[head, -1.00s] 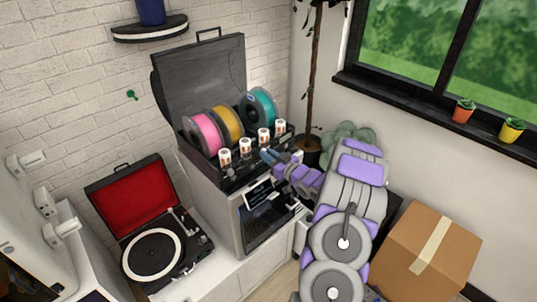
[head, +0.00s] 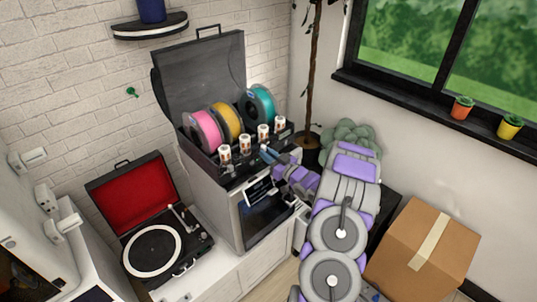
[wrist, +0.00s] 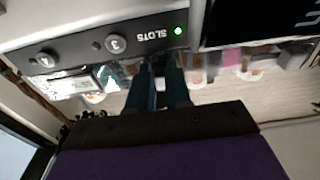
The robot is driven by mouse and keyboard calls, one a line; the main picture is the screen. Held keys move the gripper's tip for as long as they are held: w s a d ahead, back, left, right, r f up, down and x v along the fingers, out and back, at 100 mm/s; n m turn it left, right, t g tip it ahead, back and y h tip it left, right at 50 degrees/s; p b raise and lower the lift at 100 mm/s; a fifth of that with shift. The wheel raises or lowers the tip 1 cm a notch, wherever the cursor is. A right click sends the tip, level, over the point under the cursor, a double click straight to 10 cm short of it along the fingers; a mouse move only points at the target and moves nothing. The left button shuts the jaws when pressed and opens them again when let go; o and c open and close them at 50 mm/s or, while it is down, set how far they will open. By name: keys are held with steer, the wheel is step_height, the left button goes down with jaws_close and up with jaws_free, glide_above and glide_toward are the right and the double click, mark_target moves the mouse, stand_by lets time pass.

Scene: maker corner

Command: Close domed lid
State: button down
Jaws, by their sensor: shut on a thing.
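The domed lid (head: 203,82) is dark and see-through and stands open, upright at the back of the filament spool box (head: 223,178). A handle sits on its top edge. My gripper (head: 268,155) is at the front of the box, well apart from the lid. In the wrist view, my gripper's blue fingers (wrist: 158,85) are close together at the edge of the front panel (wrist: 110,45) marked SLOTS. They appear shut on that edge; what lies between them is hard to make out.
Pink (head: 206,130), yellow (head: 228,121) and teal (head: 261,103) spools stand in the box, behind several white labelled cylinders (head: 245,144). An open record player (head: 152,250) is at left. A cardboard box (head: 420,250) is at right. A wall shelf (head: 150,27) hangs above left.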

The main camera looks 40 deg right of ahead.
steer(key=shift+a+f, duration=0.15)
steer(key=shift+f, duration=0.5)
steer(key=c, duration=1.5)
jaws_free()
steer(key=shift+o, duration=0.9)
steer(key=shift+w+f, duration=0.1)
steer(key=shift+w, duration=0.1)
steer(key=shift+o, duration=0.7)
steer(key=shift+w+d, duration=0.1)
steer(key=shift+d, duration=0.15)
steer(key=shift+o, duration=0.7)
steer(key=shift+r, duration=0.25)
steer(key=shift+s, duration=0.3)
steer(key=s+d+f+p, duration=0.1)
steer(key=s+p, duration=0.1)
steer(key=s, duration=1.4)
steer(key=shift+s+d, duration=0.25)
steer(key=shift+s, duration=0.15)
